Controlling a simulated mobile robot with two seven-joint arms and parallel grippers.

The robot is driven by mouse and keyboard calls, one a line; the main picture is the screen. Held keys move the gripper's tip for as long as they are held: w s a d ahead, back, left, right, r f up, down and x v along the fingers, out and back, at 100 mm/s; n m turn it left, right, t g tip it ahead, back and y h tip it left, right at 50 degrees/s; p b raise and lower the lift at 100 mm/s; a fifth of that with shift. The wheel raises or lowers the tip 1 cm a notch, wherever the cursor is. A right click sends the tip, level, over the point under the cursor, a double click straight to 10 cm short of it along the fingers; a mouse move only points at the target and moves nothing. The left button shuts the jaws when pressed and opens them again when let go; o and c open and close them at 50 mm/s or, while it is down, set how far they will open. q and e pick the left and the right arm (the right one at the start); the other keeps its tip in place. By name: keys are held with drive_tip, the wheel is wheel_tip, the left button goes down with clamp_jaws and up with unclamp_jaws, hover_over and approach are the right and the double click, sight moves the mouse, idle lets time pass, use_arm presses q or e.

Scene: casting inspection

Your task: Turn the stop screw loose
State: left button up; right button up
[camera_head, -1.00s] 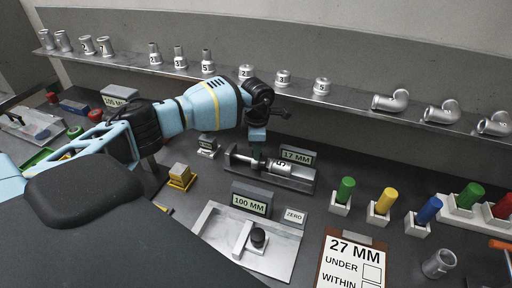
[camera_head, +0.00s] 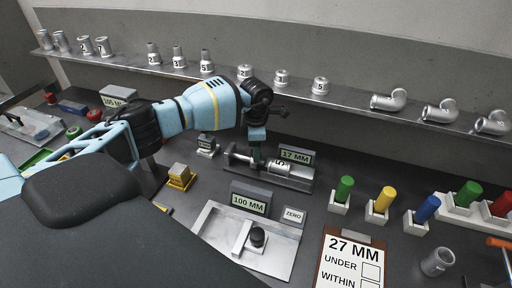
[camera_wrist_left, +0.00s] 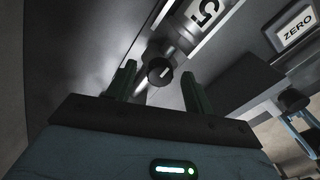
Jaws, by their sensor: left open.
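My left gripper (camera_head: 256,158) is open, pointing down over the left end of the measuring fixture (camera_head: 283,183). In the left wrist view, the two fingers of the gripper (camera_wrist_left: 158,86) stand on either side of a round dark screw head with a light slot, the stop screw (camera_wrist_left: 158,71). Gaps show on both sides, and I cannot tell how deep the head lies between the fingers. A silver casting marked 5 (camera_head: 290,168) lies in the fixture; it also shows in the wrist view (camera_wrist_left: 185,30). My fingers partly hide the screw in the head view.
A 17 MM display (camera_head: 297,155) stands behind the fixture. A scale tray (camera_head: 275,265) with a 100 MM display (camera_head: 249,203) and a ZERO plate (camera_head: 293,215) is in front. Coloured plugs in white blocks stand to the right. A shelf (camera_head: 350,110) with castings runs behind.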

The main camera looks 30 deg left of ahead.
use_arm(q)
drive_tip(key=shift+r, duration=3.9)
drive_tip(key=shift+f, duration=0.1)
